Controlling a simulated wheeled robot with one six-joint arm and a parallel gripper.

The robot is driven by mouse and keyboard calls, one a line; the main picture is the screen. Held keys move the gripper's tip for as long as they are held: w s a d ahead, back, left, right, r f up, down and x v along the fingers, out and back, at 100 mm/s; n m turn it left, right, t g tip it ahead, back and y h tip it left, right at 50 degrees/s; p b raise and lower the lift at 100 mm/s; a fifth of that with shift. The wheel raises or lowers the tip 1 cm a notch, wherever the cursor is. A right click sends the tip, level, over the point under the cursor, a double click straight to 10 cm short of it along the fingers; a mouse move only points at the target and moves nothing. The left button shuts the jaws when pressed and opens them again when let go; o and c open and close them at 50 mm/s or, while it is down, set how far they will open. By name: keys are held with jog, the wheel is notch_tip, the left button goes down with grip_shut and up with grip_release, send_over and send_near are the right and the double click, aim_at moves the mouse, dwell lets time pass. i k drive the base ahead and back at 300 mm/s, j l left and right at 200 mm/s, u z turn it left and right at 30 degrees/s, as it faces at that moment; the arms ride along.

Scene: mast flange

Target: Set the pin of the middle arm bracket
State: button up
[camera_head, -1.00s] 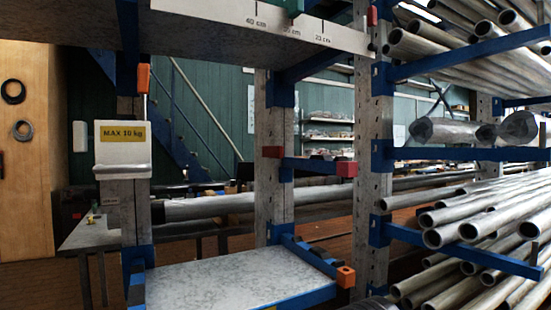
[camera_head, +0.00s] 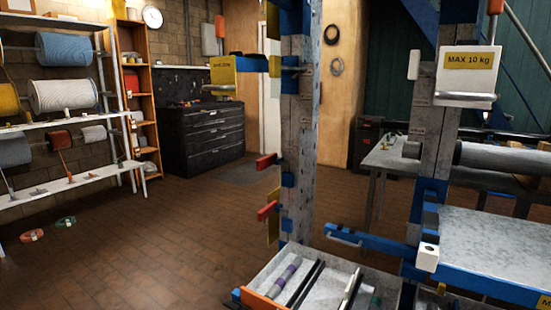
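A grey perforated mast (camera_head: 299,150) stands in the middle. It carries a blue upper arm (camera_head: 255,64) and two short red-ended pieces, one at mid height (camera_head: 266,161) and one lower (camera_head: 267,210). I cannot tell which of these is the middle arm bracket, or make out its pin. An orange-red handle on a rod (camera_head: 220,27) stands upright above the end of the upper arm. A second mast (camera_head: 437,140) at right bears a white block with a yellow "MAX 10 kg" label (camera_head: 471,62). My gripper is not in view.
A grey tray (camera_head: 335,262) with rods and small parts sits low in front of the middle mast. A grey shelf (camera_head: 500,240) is at right. Spool racks (camera_head: 60,130) and a black drawer cabinet (camera_head: 205,138) stand behind. The brick-coloured floor at left is mostly open.

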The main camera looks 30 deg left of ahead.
aim_at(263, 164)
jog(key=u, duration=1.2)
